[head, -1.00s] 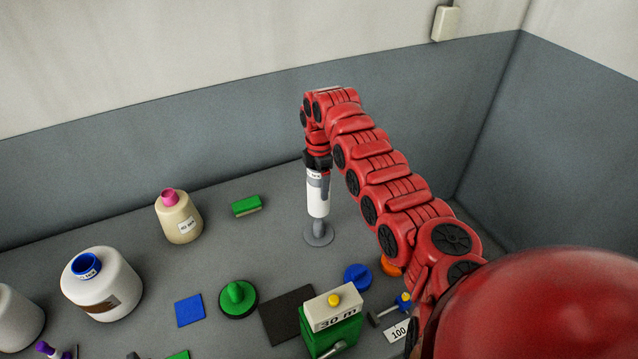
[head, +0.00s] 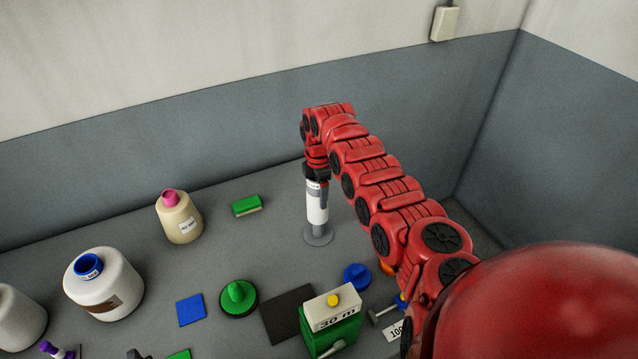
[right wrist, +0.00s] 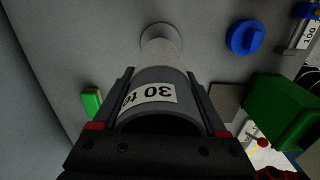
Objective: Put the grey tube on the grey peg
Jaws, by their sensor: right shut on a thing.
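The grey tube (head: 317,206) carries white yarn and hangs upright below my right gripper (head: 317,178). The right gripper is shut on its upper end. In the right wrist view the tube (right wrist: 158,78) shows a label reading 30 and an open dark top between the fingers. The grey peg (head: 318,238) stands below it on the table, and its round base shows. The tube is lined up over the peg and seems to be around its stem, most of which is hidden. The tube's lower end is close to the base; I cannot tell whether they touch. My left gripper is not in view.
The table around the grey peg is clear.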

